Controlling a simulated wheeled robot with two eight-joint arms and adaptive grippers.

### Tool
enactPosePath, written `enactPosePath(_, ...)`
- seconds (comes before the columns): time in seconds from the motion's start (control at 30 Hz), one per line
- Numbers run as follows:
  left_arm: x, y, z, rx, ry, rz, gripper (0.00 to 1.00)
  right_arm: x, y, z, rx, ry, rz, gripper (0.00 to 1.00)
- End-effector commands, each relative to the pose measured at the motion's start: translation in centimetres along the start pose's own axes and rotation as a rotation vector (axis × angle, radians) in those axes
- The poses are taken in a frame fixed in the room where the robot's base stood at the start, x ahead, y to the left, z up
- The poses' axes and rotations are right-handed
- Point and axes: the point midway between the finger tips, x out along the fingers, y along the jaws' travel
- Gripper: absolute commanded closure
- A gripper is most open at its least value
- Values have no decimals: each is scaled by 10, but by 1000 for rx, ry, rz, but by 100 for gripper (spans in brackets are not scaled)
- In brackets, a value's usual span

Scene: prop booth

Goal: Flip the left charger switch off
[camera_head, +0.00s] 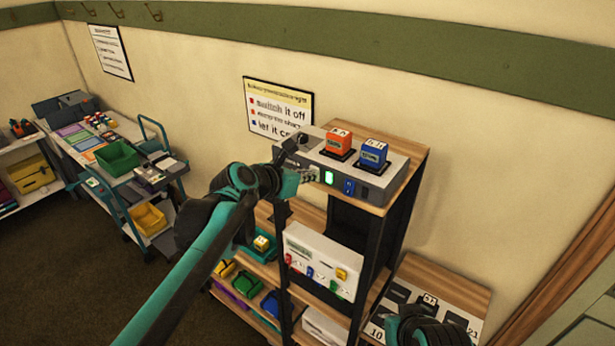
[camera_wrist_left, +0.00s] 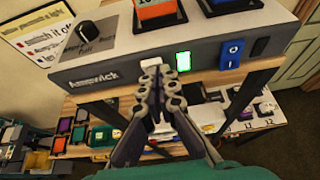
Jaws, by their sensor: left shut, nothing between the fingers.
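The grey charger (camera_head: 377,189) stands on top of the wooden shelf unit, with an orange battery (camera_head: 338,142) and a blue battery (camera_head: 373,153) in its top. On its front, the left switch (camera_head: 329,178) glows green; in the left wrist view it also shows lit (camera_wrist_left: 183,61). The right switch (camera_wrist_left: 232,52) is blue and sits to its right. My left gripper (camera_head: 306,175) is shut and empty, its tips (camera_wrist_left: 157,73) just left of the green switch, close to the front panel. Contact cannot be told. My right gripper (camera_head: 428,328) is low at the bottom edge, its fingers unclear.
A dark knob (camera_wrist_left: 90,28) sits on the charger's left top. A white device (camera_head: 320,262) and coloured bins stand on lower shelves. A wall sign (camera_head: 278,107) hangs behind. A cart with a green bin (camera_head: 117,157) stands left, with open floor before it.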

Motion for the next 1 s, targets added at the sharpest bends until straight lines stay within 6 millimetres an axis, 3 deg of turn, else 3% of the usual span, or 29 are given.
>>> enactPosePath(0.07, 5, 0, 8, 2, 0, -1, 100, -1, 0, -1, 0, 0, 0, 100)
enactPosePath(1.0, -4, 0, 20, 0, 0, 0, 100, -10, 0, -7, 0, 0, 0, 100)
